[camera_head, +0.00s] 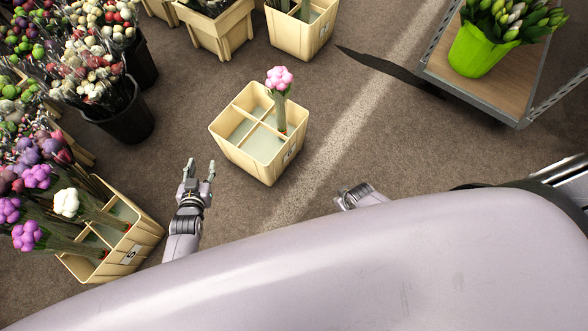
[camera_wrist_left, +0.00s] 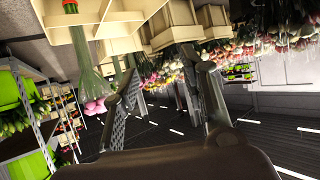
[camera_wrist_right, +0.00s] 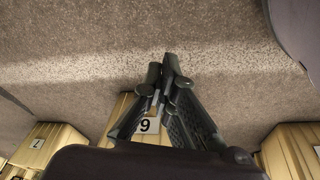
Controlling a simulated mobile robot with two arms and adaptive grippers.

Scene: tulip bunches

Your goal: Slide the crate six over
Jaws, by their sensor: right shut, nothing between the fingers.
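A cream crate (camera_head: 262,160) with four compartments stands on the floor in the middle of the head view. It holds one bunch with a pink bloom (camera_head: 279,78) in its far-right compartment; the others look empty. Its label is small there. In the right wrist view, a crate's label (camera_wrist_right: 148,125) looks like an upside-down six, seen behind the fingers. My left gripper (camera_head: 199,168) is open and empty, to the left of the crate and apart from it. My right gripper (camera_head: 348,196) is shut and empty, right of the crate and partly hidden by my body.
A cream crate (camera_head: 142,232) with purple and white bunches stands at left. More cream crates (camera_head: 301,38) stand at the back. Black buckets (camera_head: 128,122) of flowers stand at upper left. A shelf cart (camera_head: 480,93) with a green pot (camera_head: 474,52) is at upper right. Floor around the middle crate is clear.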

